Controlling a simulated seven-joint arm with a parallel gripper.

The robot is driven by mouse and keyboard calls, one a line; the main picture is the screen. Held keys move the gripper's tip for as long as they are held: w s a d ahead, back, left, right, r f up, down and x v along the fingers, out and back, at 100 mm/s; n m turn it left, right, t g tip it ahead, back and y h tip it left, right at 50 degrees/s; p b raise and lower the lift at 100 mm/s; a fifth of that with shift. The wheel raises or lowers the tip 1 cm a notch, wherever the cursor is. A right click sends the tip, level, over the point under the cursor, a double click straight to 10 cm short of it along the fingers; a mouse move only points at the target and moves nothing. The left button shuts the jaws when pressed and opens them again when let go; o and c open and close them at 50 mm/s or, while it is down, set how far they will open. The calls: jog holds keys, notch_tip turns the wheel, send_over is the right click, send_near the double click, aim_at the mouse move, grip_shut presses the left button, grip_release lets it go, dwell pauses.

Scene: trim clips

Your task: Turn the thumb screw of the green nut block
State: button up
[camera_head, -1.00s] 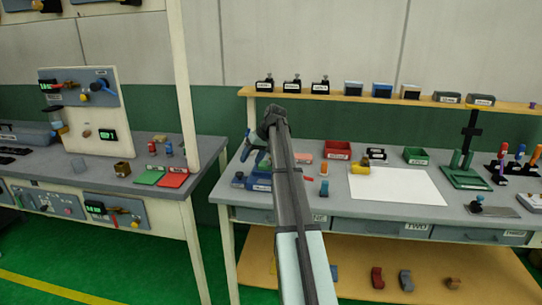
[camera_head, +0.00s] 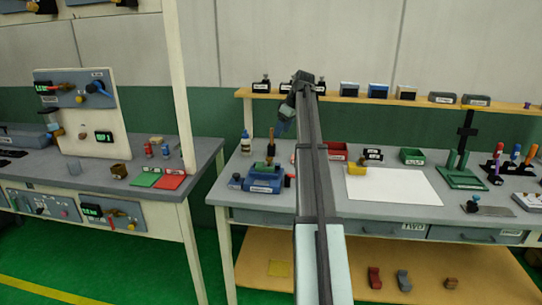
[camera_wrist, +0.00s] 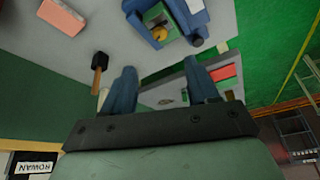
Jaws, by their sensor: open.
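A blue fixture (camera_head: 262,186) stands at the front left of the right-hand bench, with a small green piece (camera_head: 261,167) on top that looks like the green nut block. In the wrist view the fixture (camera_wrist: 197,22) is at the top, and the green piece (camera_wrist: 153,13) sits in it beside a yellow, brass-like knob (camera_wrist: 159,31), probably the thumb screw. My gripper (camera_wrist: 160,75) is open and empty, its blue fingers apart and clear of the fixture. In the head view my gripper (camera_head: 281,127) is above and behind the fixture; my arm hides part of the bench.
A brown-handled tool (camera_head: 271,143) stands upright behind the fixture, and a white bottle (camera_head: 246,143) is to its left. A pink block (camera_wrist: 62,17) lies nearby. A shelf (camera_head: 350,99) runs along the back. The white sheet (camera_head: 398,190) is mostly bare.

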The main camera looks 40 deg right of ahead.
aim_at(269, 158)
jog(key=x, duration=1.4)
jog(key=shift+r, duration=0.1)
jog(key=shift+c, duration=0.3)
jog(key=c, duration=1)
jog(key=shift+a+m+h, duration=0.15)
jog(key=shift+m+h, duration=0.25)
jog(key=shift+m, duration=0.5)
jog(key=shift+m+h, duration=0.5)
jog(key=shift+m, duration=0.9)
jog(key=o, duration=1.1)
jog(key=shift+c, duration=0.2)
